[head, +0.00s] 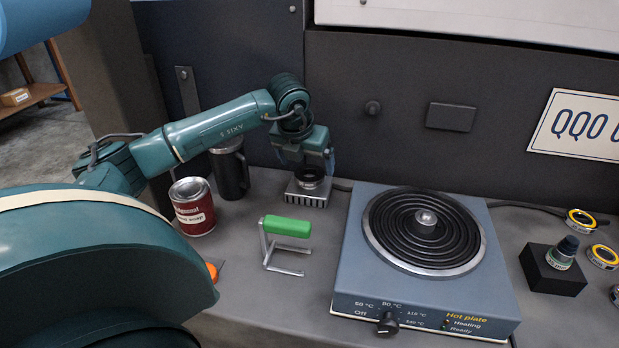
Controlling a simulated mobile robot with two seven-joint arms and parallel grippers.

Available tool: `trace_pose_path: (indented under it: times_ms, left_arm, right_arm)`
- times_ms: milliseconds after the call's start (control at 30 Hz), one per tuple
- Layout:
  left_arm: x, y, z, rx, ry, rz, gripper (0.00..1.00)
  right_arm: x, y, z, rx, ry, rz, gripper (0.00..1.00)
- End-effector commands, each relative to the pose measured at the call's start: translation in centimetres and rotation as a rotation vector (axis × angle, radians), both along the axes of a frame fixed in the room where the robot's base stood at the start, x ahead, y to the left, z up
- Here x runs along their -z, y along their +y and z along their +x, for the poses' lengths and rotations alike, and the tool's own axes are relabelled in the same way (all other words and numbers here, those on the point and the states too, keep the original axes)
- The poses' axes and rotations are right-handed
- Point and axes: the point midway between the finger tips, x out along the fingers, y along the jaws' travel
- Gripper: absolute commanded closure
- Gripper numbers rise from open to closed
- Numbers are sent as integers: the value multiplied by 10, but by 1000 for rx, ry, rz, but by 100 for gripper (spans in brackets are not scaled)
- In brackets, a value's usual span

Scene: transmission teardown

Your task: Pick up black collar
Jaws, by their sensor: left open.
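A black collar (308,179), a dark ring, sits on a silver finned block (305,194) at the back of the bench, left of the hot plate. My left gripper (308,164) points down right above it, with its fingers apart. The gripper partly hides the collar's upper part, and I cannot tell whether the fingers touch it. My right gripper is not in view.
A hot plate (350,275) with black coils stands to the right. A puller with a green handle (287,226) stands in front of the finned block. A red-labelled can (193,207) and a dark mug (229,170) stand left. A black block (551,272) and yellow-edged rings (581,220) are far right.

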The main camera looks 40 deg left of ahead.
Motion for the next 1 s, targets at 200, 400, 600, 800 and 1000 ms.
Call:
trace_pose_path:
  times_ms: [200,400,600,800,1000]
  left_arm:
    - [29,3,10,2,0,-1,10]
    - [29,3,10,3,-1,-1,10]
    - [29,3,10,3,-1,-1,26]
    - [29,3,10,2,-1,-1,42]
    - [28,3,10,2,0,-1,58]
  right_arm:
    - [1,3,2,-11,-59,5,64]
    - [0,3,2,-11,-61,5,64]
    - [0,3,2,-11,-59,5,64]
    - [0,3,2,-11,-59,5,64]
    - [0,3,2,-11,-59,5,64]
